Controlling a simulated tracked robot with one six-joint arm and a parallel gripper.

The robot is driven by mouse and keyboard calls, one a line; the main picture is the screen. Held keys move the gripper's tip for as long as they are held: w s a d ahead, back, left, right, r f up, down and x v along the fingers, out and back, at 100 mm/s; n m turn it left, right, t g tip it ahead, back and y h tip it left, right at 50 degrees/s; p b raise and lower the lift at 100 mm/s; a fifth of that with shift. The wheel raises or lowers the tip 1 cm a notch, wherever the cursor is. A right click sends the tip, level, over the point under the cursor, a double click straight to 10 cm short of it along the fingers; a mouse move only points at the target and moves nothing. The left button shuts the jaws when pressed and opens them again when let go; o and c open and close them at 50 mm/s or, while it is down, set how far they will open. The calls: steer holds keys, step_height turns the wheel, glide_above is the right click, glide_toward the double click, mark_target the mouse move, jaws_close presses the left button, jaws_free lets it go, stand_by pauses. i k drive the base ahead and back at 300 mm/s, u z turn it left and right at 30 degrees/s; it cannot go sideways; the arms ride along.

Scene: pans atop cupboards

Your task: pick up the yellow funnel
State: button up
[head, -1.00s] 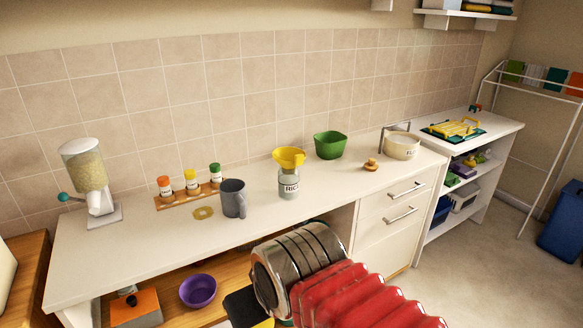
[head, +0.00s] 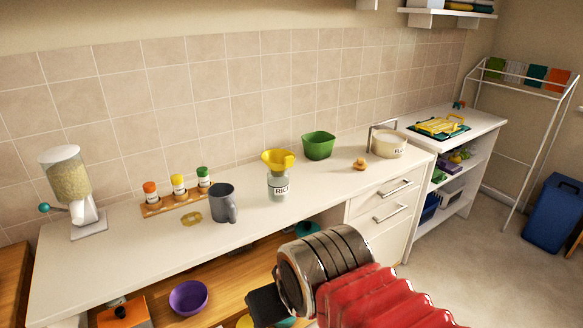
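The yellow funnel (head: 279,160) sits wide end up in the mouth of a glass jar (head: 279,187) labelled RICE, on the white counter. The jar stands upright near the middle of the counter. My arm, with a metal ringed cylinder and red bellows, crosses the lower right of the view, in front of and below the counter edge. A black part of my arm shows at the cylinder's left end. No gripper fingers show, so I cannot see their state.
A grey mug (head: 222,203) stands left of the jar, with a spice rack (head: 178,198) and a dispenser (head: 72,190) beyond. A green bowl (head: 319,145) is behind right, near a small brown object (head: 360,164) and a cream canister (head: 388,147). A purple bowl (head: 188,297) sits below.

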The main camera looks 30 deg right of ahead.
mark_target(278, 159)
steer(key=i, duration=1)
steer(key=z, duration=0.05)
